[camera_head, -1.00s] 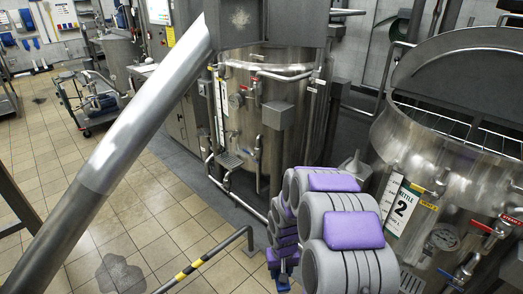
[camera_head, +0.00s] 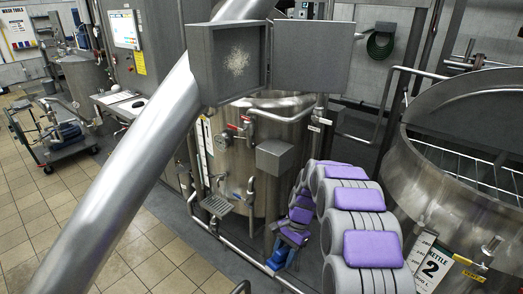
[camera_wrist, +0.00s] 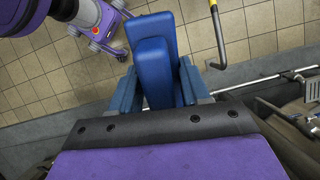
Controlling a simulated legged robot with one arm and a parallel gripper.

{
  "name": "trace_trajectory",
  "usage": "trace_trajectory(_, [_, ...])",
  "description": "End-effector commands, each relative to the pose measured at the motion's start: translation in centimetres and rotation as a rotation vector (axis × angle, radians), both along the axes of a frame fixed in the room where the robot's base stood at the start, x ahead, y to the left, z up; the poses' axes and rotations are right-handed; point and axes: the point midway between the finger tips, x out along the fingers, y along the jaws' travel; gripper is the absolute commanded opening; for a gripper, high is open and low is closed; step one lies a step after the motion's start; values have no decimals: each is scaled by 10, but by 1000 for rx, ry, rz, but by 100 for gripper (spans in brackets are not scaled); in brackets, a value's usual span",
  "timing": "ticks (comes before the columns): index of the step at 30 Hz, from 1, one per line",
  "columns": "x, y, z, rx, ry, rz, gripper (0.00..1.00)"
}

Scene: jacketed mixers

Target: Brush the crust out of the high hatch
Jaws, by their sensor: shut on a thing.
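The high hatch (camera_head: 201,68) is a grey open-fronted box above the jacketed vessel in the head view. A pale speckled crust (camera_head: 237,62) clings to its inner back face. Its square grey door (camera_head: 312,62) stands open to the right. My gripper (camera_head: 285,252) is low in the head view, well below the hatch and to its right. In the wrist view my gripper (camera_wrist: 160,75) is shut on a blue thing that looks like the brush. Its bristles are hidden or out of frame, and its outline merges with the blue fingers.
A thick steel tube (camera_head: 125,185) slants across the left, close to the hatch. The steel vessel (camera_head: 240,160) carries valves, pipes and a grey box. Kettle 2 (camera_head: 405,170) with an open lid stands right. A wheeled pump cart (camera_head: 62,135) is far left. Tiled floor lies clear between.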

Motion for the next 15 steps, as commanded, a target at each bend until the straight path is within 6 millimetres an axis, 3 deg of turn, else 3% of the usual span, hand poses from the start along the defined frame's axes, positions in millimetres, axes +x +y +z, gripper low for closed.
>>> trace_trajectory(9, [22, 43, 73, 162, 126, -335, 22])
trace_trajectory(15, [33, 56, 119, 298, 185, -538, 22])
